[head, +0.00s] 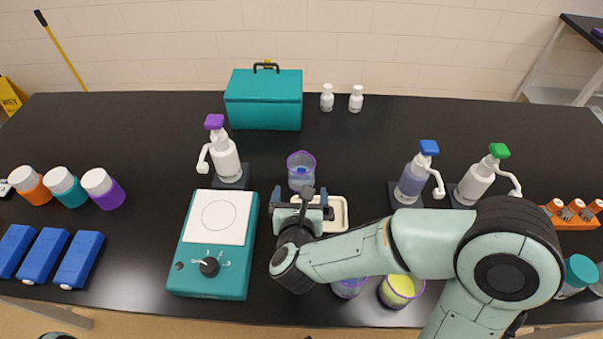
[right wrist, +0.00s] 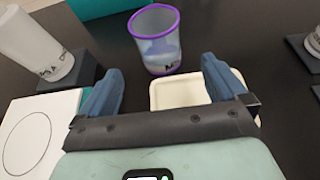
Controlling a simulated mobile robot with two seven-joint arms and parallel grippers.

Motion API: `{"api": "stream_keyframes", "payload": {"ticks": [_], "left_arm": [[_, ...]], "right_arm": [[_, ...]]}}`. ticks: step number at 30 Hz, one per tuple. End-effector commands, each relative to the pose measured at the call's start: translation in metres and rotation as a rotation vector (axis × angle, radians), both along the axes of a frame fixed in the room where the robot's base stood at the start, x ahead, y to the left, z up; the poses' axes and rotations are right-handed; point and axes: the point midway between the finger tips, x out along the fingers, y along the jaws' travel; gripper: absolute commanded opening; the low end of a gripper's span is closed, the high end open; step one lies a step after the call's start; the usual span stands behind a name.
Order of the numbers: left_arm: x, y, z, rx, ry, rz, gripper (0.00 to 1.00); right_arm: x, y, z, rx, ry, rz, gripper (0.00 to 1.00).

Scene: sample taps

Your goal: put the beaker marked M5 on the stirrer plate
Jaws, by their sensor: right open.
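A clear beaker with a purple rim (head: 301,172) stands on the black bench, with some bluish liquid in it. In the right wrist view the beaker (right wrist: 155,42) stands upright, with a dark mark low on its side that seems to start with M; the rest is too small to read. The stirrer plate (head: 217,216) is a teal unit with a white square top and a black knob; its top is bare. My right gripper (head: 301,201) is open and empty just in front of the beaker, fingers toward it, apart from it. My left gripper is not in view.
A small white tray (head: 340,214) lies beside and under my right gripper. Pump bottles (head: 225,160) and (head: 417,178) stand on either side of the beaker. Two more beakers (head: 348,288) and (head: 399,289) stand at the front, partly hidden by my arm. A teal box (head: 263,102) is behind.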

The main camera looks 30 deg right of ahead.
Motion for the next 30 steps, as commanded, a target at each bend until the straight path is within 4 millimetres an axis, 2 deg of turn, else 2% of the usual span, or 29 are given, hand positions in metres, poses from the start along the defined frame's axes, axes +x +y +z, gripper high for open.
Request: {"api": "stream_keyframes", "payload": {"ticks": [6,14,21,30], "left_arm": [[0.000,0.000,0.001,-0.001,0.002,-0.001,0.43],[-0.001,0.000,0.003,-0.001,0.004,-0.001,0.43],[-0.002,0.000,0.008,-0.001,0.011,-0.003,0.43],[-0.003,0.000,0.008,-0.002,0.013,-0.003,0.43]], "right_arm": [[0.031,-0.019,-0.015,0.000,0.001,-0.004,0.98],[0.047,-0.029,-0.023,-0.001,0.002,-0.002,0.98],[0.075,-0.045,-0.036,0.000,0.000,-0.001,0.98],[0.081,-0.049,-0.039,-0.001,0.000,0.000,0.98]]}}
